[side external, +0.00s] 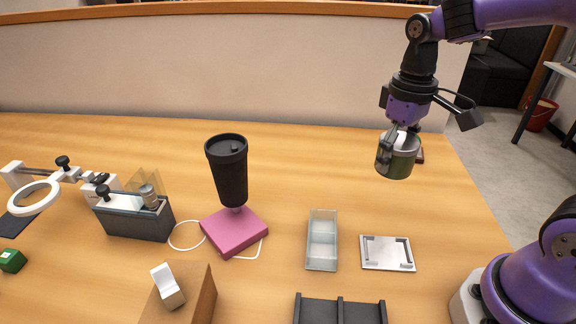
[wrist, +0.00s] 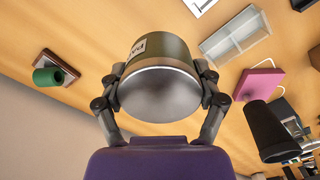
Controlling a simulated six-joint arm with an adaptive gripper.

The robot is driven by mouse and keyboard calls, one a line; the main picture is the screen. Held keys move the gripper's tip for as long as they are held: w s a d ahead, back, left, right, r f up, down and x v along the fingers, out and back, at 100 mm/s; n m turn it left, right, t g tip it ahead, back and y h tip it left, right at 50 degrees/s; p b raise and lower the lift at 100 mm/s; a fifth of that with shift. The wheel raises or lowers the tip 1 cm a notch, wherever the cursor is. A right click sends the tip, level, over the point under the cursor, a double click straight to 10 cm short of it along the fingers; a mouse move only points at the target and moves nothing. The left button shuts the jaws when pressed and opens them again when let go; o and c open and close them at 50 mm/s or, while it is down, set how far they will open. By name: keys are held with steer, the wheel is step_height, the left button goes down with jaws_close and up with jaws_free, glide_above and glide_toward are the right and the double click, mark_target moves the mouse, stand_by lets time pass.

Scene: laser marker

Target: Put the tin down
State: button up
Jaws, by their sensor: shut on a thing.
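The tin (side external: 397,155) is a short olive-green can with a bare metal end, held in the air above the right part of the table (side external: 455,215). In the wrist view the tin (wrist: 158,90) fills the middle, its metal end facing the camera and a white label partly showing on its side. My gripper (side external: 400,140) is shut on the tin, with one finger on each side of it in the wrist view (wrist: 158,85). The tin hangs clear of the table.
A metal plate with corner brackets (side external: 387,253) and a clear divided tray (side external: 322,240) lie nearer the camera. A black tumbler (side external: 230,175) stands over a pink block (side external: 236,233). A green cylinder on a brown base (wrist: 55,72) lies near the tin. Table between is clear.

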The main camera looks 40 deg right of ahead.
steer(key=shift+s+d+f, duration=0.5)
steer(key=shift+s+f, duration=0.15)
steer(key=shift+f, duration=0.2)
glide_above(420, 196)
step_height(420, 196, down, 7)
steer(key=shift+r, duration=0.1)
steer(key=shift+f, duration=1.85)
steer(key=shift+f, duration=0.15)
steer(key=o, duration=1.2)
